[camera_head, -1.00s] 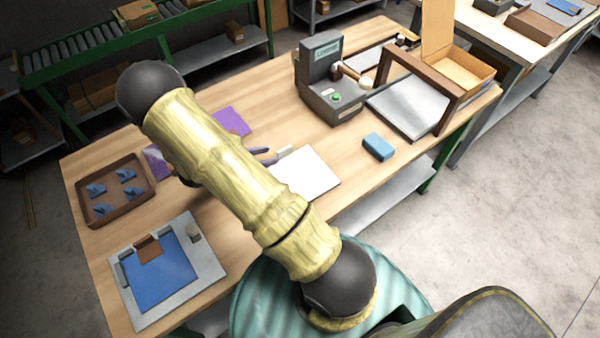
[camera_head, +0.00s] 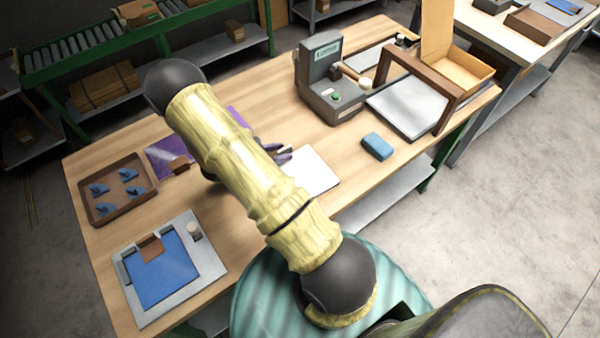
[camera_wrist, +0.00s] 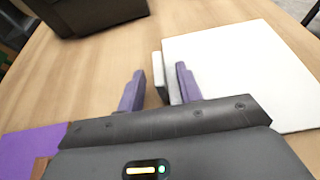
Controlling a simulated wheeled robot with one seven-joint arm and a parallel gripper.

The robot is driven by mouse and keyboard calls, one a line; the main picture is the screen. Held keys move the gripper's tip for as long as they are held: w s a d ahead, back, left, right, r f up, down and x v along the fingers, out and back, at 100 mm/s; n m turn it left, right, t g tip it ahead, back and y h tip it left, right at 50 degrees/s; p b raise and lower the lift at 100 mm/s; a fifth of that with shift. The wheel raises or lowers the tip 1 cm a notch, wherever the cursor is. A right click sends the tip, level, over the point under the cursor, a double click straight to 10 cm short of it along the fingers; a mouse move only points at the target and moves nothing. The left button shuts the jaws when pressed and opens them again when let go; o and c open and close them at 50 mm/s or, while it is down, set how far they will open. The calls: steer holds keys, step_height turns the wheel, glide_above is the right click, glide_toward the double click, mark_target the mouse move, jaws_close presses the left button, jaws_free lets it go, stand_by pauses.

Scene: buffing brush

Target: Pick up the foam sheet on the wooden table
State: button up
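A white, flat, square-cornered sheet (camera_head: 317,172), which looks like the foam sheet, lies on the wooden table (camera_head: 245,228). In the wrist view the sheet (camera_wrist: 245,75) fills the right side. A small pale upright block (camera_wrist: 158,72) stands at its left edge; I cannot tell if they are joined. My gripper (camera_wrist: 159,84) is open, its two purple fingers apart. The right finger is close to the sheet's left edge and partly covers the pale block. In the head view my arm hides most of my gripper; its fingertips (camera_head: 283,153) show beside the sheet.
A purple sheet (camera_head: 165,157) lies farther left, partly behind my arm. A brown tray of blue pieces (camera_head: 146,206) and a blue-topped fixture (camera_head: 205,254) are at the left. A grey machine (camera_head: 318,75), a blue block (camera_head: 377,146) and a framed plate (camera_head: 405,103) stand right.

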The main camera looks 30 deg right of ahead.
stand_by(0.3)
jaws_close()
steer(key=shift+r, duration=0.1)
step_height(320, 180, up, 10)
steer(key=shift+f+b, duration=0.1)
steer(key=shift+b, duration=0.25)
stand_by(0.6)
